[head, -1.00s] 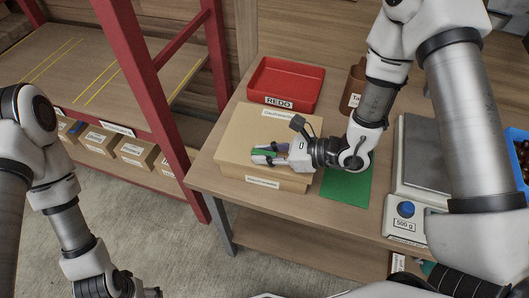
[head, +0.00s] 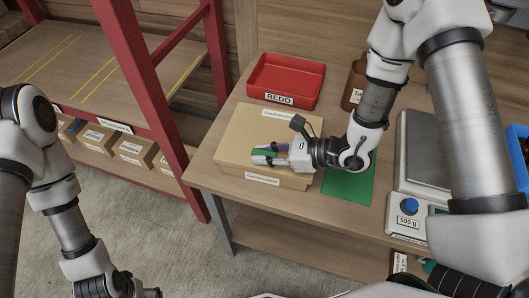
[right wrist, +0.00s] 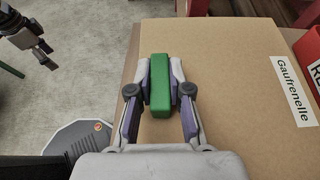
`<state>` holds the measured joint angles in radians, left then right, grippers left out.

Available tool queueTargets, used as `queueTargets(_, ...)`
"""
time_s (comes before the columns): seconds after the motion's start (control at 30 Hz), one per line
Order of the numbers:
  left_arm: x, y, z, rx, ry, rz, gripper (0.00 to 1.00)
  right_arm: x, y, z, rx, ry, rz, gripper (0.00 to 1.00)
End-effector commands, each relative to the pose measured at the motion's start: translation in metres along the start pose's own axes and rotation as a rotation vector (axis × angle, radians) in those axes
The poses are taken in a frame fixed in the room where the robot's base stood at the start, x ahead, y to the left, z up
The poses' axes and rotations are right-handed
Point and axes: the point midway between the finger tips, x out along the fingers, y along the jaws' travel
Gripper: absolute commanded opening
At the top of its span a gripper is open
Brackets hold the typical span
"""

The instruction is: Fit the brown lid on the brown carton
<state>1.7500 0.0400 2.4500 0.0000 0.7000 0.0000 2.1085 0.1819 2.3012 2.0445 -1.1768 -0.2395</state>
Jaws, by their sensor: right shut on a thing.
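The brown lid (head: 285,128) lies flat over the brown carton (head: 300,183) on the table, and I see no clear gap between them in the head view. The lid carries a green handle (right wrist: 160,85) and a white label reading Gaufrenelle (right wrist: 293,92). My right gripper (head: 268,154) is shut on the green handle, with one finger on each side of it in the right wrist view. The carton's front label (head: 262,179) shows below the lid. My left gripper (head: 145,292) is low at the left, off the table, partly cut off by the frame edge.
A red tray marked REDO (head: 287,80) stands behind the carton. A green mat (head: 350,185) lies to its right, then a scale (head: 408,220). A brown container (head: 355,85) stands behind the arm. A red-framed shelf (head: 150,80) rises at left.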

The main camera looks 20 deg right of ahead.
Motion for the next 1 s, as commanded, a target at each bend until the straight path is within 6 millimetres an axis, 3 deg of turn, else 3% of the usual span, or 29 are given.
queueTargets(0.6, 0.013, 0.0, 0.0, 0.0, 0.0, 0.0, 0.75, 0.005, 0.0, -0.011, 0.0, 0.0, 0.0, 0.0)
queueTargets(0.63, 0.013, 0.0, 0.0, 0.0, 0.0, 0.0, 0.75, 0.005, 0.0, -0.011, 0.0, 0.0, 0.0, 0.21)
queueTargets(0.7, 0.012, 0.0, 0.0, 0.0, 0.0, 0.0, 0.75, 0.004, 0.0, -0.01, 0.0, 0.0, 0.0, 0.46)
queueTargets(1.0, 0.012, 0.0, 0.0, 0.0, 0.0, 0.0, 0.75, 0.004, 0.0, -0.011, 0.001, 0.0, 0.0, 0.47)
